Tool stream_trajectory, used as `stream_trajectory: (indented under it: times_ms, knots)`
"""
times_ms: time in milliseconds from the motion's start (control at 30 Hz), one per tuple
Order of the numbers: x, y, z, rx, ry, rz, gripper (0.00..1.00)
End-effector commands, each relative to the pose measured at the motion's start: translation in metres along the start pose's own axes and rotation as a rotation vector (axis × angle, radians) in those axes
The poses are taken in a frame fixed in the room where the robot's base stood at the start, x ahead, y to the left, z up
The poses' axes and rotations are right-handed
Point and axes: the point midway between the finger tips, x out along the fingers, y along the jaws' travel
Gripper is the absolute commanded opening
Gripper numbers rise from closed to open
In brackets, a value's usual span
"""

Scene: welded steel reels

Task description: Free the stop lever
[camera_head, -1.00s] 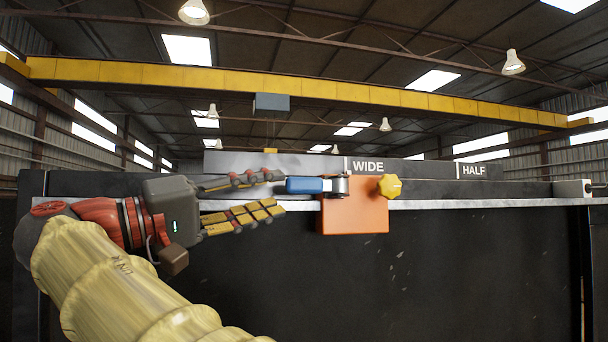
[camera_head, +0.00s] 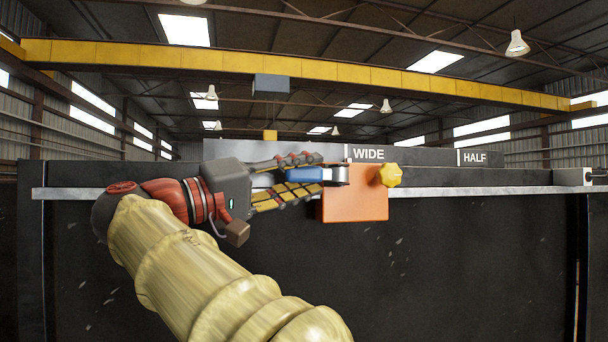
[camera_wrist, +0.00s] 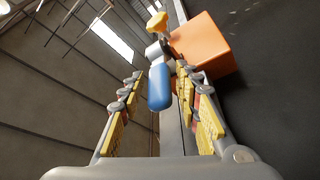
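The stop lever has a blue handle (camera_head: 302,175) that points left from a silver pivot (camera_head: 340,175) on an orange block (camera_head: 354,205). A yellow knob (camera_head: 389,175) sits at the block's right. My gripper (camera_head: 312,174) reaches in from the left, its fingers above and below the handle. In the wrist view the blue handle (camera_wrist: 159,88) lies between the open fingers (camera_wrist: 160,85), close to the right finger and with a clear gap to the left one. Whether the right finger touches it I cannot tell. The handle's left part is partly hidden in the head view.
The block sits on a pale metal rail (camera_head: 480,191) along a dark panel (camera_head: 470,250). Plates marked WIDE (camera_head: 369,154) and HALF (camera_head: 474,158) stand behind it. A grey end piece (camera_head: 572,177) is at the rail's right. The rail between is clear.

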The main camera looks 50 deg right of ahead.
Motion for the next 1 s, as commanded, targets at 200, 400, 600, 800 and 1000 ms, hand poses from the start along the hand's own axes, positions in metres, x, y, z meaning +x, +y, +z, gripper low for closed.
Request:
stream_trajectory:
  times_ms: [200,400,600,800,1000]
  knots:
    - [0.0,0.0002,0.0001,0.0,0.0,0.0,0.19]
    - [-0.0001,0.0,0.0,0.0,0.0,0.0,0.07]
    - [-0.0002,-0.0001,0.0,-0.001,0.0,0.0,0.0]
    - [-0.0002,-0.0003,0.0,-0.001,0.0,0.0,0.0]
    - [-0.0003,-0.0005,0.0,-0.001,0.0,-0.001,0.0]
